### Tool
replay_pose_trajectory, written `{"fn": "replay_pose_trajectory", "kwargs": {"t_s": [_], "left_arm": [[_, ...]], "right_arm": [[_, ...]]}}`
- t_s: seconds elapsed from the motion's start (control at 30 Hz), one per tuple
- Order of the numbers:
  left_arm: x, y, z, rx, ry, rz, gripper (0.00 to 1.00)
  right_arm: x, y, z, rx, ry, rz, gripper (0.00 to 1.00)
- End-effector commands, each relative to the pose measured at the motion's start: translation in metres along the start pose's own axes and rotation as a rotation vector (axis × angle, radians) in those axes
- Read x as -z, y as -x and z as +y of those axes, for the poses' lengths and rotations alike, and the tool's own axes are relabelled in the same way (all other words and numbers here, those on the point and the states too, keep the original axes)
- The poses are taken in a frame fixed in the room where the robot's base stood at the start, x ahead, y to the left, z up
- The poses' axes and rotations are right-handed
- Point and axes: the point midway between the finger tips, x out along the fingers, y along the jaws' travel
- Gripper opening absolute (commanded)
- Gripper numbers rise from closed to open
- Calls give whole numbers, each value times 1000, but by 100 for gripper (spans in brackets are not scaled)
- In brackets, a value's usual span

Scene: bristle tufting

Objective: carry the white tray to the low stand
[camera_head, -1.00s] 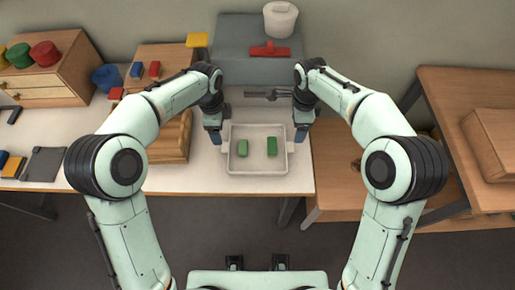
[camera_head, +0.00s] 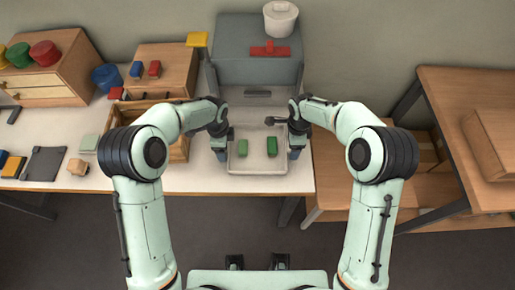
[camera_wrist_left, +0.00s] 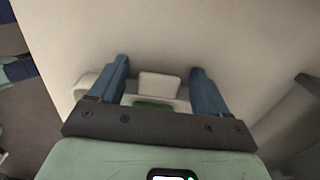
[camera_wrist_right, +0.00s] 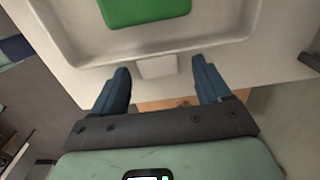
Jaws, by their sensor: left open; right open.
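The white tray (camera_head: 257,171) sits on the white table near its right end, with two green blocks (camera_head: 242,148) (camera_head: 271,147) in it. My left gripper (camera_head: 220,150) is at the tray's left side, open. In the left wrist view a tray end tab (camera_wrist_left: 158,84) shows between its fingers. My right gripper (camera_head: 296,150) is at the right side, open. In the right wrist view the right end tab (camera_wrist_right: 157,67) lies at its fingertips. Neither gripper is shut on the tray. A low wooden stand (camera_head: 335,180) is right of the table, probably the low stand.
A grey machine (camera_head: 255,65) with a red T-shaped part (camera_head: 270,49) and a white bucket (camera_head: 281,19) stands behind the tray. A wooden box (camera_head: 180,150) is left of the left gripper. A higher wooden table (camera_head: 450,95) stands at the right.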

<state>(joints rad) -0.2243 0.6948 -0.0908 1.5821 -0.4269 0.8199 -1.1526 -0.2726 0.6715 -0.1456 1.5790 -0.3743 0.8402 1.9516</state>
Motion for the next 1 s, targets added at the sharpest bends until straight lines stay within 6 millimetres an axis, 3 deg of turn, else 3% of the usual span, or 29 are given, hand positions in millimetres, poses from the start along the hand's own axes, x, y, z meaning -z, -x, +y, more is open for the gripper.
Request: {"fn": "replay_pose_trajectory", "kwargs": {"t_s": [0.1,0.3,0.33,0.67,0.87,1.0], "left_arm": [[0,0,0,0,0,0,77],[0,0,0,0,0,0,14],[0,0,0,0,0,0,14],[0,5,-2,3,0,0,14],[0,27,-12,17,0,0,13],[0,53,-25,37,0,0,13]], "right_arm": [[0,0,0,0,0,0,77],[0,0,0,-1,0,0,12],[0,0,0,-1,0,0,9],[0,4,-2,2,0,0,9],[0,27,-11,17,0,0,9],[0,53,-24,36,0,0,9]]}}
